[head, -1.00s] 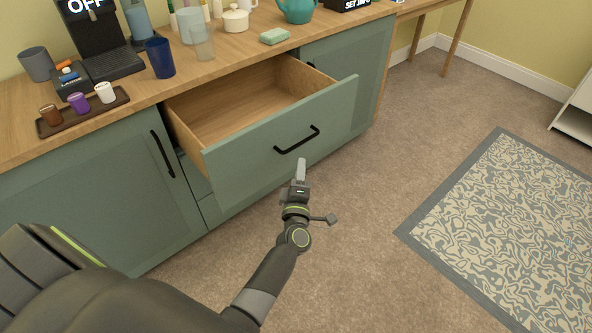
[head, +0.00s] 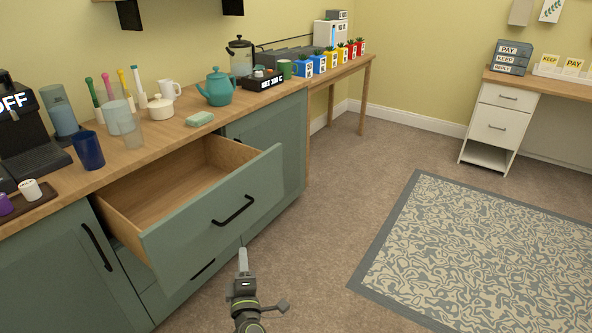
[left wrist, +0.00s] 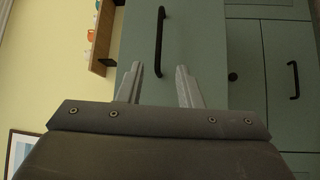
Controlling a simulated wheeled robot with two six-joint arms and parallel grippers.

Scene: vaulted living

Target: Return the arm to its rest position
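My left gripper (head: 243,262) is in front of the open drawer, below its black handle (head: 233,210) in the head view. In the left wrist view its two fingers (left wrist: 158,70) stand apart with nothing between them, and the handle (left wrist: 160,40) shows beyond the tips, apart from them. The green drawer (head: 205,222) is pulled out and its wooden inside (head: 165,190) looks empty. My right gripper is in neither view.
The wooden counter (head: 150,150) carries a teal teapot (head: 219,90), a blue cup (head: 88,150) and a green sponge (head: 200,119). A patterned rug (head: 470,250) lies at the right. The carpet between is clear.

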